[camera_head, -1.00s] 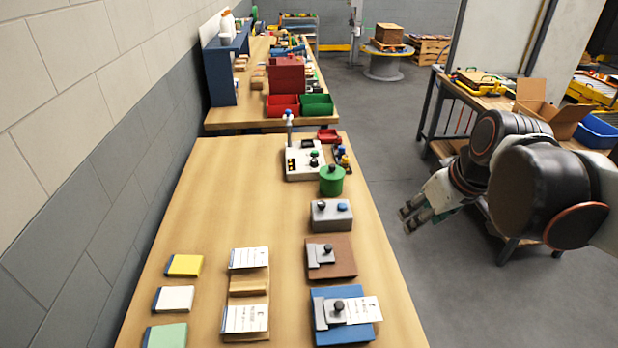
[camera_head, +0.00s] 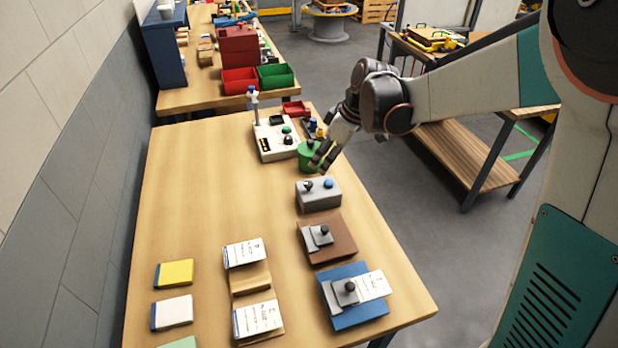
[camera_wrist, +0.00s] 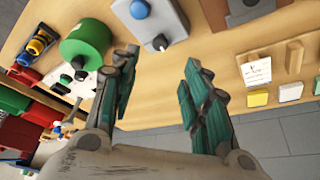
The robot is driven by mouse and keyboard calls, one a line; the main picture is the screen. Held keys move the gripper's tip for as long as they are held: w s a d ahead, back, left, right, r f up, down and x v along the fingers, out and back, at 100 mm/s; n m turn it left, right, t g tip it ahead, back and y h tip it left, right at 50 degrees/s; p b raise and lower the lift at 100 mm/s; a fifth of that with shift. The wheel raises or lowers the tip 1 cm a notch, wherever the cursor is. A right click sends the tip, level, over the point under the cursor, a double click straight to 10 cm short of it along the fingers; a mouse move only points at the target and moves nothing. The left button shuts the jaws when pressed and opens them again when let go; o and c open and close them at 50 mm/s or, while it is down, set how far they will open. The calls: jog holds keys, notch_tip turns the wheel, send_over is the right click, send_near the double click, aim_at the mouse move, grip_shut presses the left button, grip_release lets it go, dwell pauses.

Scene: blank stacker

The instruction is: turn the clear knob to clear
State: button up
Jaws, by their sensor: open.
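A grey box (camera_head: 319,199) on the wooden table carries a dark knob (camera_head: 308,186) and a blue button (camera_head: 328,183). The wrist view shows the box's pointer knob (camera_wrist: 160,43) and blue button (camera_wrist: 138,9) at the top. A white control panel (camera_head: 268,146) farther back has a black knob (camera_head: 288,139) and a green button (camera_head: 286,129). I cannot read which knob is marked clear. My gripper (camera_head: 322,160) is open and empty, over the table by the green canister (camera_head: 306,150), just beyond the grey box. In the wrist view, my gripper's fingers (camera_wrist: 158,95) are apart with bare tabletop between them.
Cards and coloured pads lie at the left front. Red (camera_head: 241,80) and green bins (camera_head: 276,77) stand on the far table. The table's left middle is clear.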

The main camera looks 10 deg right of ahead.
aim_at(309, 183)
jog(key=b+x, duration=0.2)
jog(key=x, duration=0.8)
jog(key=shift+a+f+b, duration=0.1)
jog(key=shift+f+b, duration=0.25)
jog(key=shift+b, duration=0.05)
jog(key=shift+c, duration=0.3)
grip_shut()
